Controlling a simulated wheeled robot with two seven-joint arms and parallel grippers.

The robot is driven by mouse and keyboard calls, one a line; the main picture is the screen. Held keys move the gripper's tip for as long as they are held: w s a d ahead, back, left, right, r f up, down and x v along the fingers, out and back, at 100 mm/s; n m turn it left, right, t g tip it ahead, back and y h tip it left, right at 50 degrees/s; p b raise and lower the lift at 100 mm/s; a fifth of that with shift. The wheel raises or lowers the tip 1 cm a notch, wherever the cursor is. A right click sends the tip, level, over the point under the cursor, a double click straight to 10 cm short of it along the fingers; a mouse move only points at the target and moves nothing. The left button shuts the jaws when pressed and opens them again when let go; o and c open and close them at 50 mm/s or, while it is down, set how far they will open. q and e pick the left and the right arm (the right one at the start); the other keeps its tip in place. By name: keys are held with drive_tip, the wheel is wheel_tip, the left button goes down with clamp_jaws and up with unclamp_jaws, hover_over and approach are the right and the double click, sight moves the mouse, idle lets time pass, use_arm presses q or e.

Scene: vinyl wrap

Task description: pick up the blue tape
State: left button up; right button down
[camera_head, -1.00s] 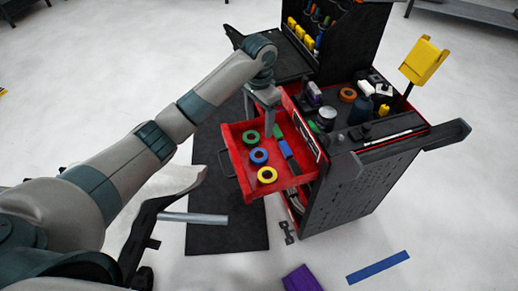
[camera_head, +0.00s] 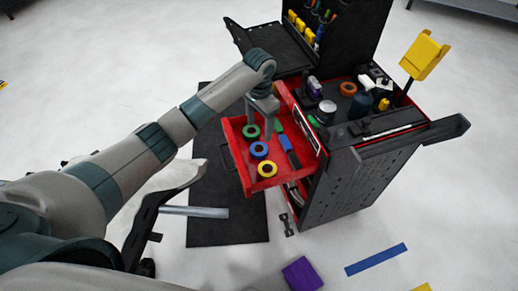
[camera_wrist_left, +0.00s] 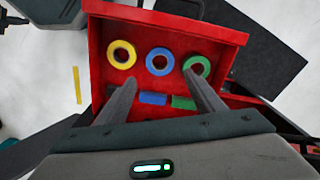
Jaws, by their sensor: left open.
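The blue tape (camera_head: 252,152) is a ring lying flat in the open red drawer (camera_head: 232,158), between a green ring (camera_head: 243,132) and a yellow ring (camera_head: 260,171). In the left wrist view the blue tape (camera_wrist_left: 149,62) is in the middle of the row, yellow to its left and green to its right. My left gripper (camera_head: 268,133) is over the drawer, open and empty. In the wrist view its fingertips (camera_wrist_left: 160,80) point toward the blue tape, one on each side of its line, apart from it. My right gripper is not in view.
Blue and green blocks (camera_wrist_left: 153,98) lie in the drawer between the fingers. The black tool cart (camera_head: 350,190) stands to the right, with bottles and an orange ring (camera_head: 348,83) on top. A dark mat (camera_head: 228,235) lies on the floor below the drawer.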

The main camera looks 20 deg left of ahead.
use_arm(q)
drive_tip(key=p, duration=0.1)
hover_over(259, 146)
drive_tip(key=s, duration=0.2)
drive_tip(key=shift+w+d+f, duration=0.1)
drive_tip(key=shift+d+f, duration=0.05)
drive_tip(key=shift+f, duration=1.4)
drive_tip(key=shift+w+d+f, duration=0.1)
drive_tip(key=shift+d+f, duration=0.05)
drive_tip(key=shift+f, duration=1.4)
drive_tip(key=shift+s+f+p, duration=0.1)
drive_tip(key=shift+f+p, duration=0.3)
drive_tip(key=shift+f, duration=0.2)
drive_tip(key=shift+f+p, duration=0.4)
drive_tip(key=shift+f, duration=1.65)
drive_tip(key=c, duration=0.8)
drive_tip(key=shift+r, duration=0.15)
